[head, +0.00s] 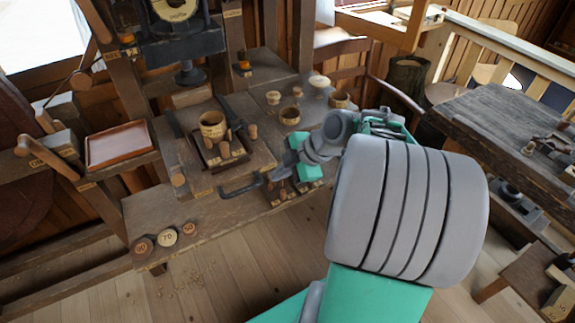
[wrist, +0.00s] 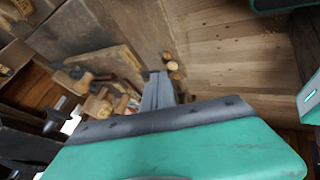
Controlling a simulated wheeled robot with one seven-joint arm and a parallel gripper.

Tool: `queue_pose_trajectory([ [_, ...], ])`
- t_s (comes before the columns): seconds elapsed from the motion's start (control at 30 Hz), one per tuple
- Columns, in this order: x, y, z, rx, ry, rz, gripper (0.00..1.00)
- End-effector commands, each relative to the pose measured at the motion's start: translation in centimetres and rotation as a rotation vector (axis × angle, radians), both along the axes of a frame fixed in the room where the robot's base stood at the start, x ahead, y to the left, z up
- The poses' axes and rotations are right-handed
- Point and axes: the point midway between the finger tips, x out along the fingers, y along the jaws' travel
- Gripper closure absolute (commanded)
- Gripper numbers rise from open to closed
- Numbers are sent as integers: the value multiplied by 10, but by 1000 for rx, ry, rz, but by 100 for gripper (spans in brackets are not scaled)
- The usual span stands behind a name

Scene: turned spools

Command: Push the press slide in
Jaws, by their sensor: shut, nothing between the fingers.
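The press (head: 186,42) stands at the back left, with a round gauge on top and a dark ram (head: 190,74) hanging below. In front of it is what looks like the press slide (head: 203,160), a dark wooden plate bearing a pale turned cup (head: 212,124) and several pegs. A black bent handle (head: 240,189) lies at its front right. My gripper (head: 280,178) is low over the bench beside this handle, partly hidden by my arm; I cannot tell whether they touch. In the wrist view the fingers (wrist: 158,78) are together and empty, with pegs and wooden blocks to their left.
A reddish tray (head: 118,147) sits left of the slide. Numbered round discs (head: 167,238) are at the bench's front left edge. Turned cups and knobs (head: 289,116) stand behind my gripper. A dark table (head: 505,125) is at the right.

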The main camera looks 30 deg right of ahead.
Motion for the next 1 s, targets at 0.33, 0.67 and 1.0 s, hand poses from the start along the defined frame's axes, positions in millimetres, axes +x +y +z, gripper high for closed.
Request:
queue_pose_trajectory([
  [0.33,46,9,-15,1,2,4,100],
  [0.67,50,9,-16,0,1,1,100],
  [1.0,65,-3,-19,0,-1,-21,100],
])
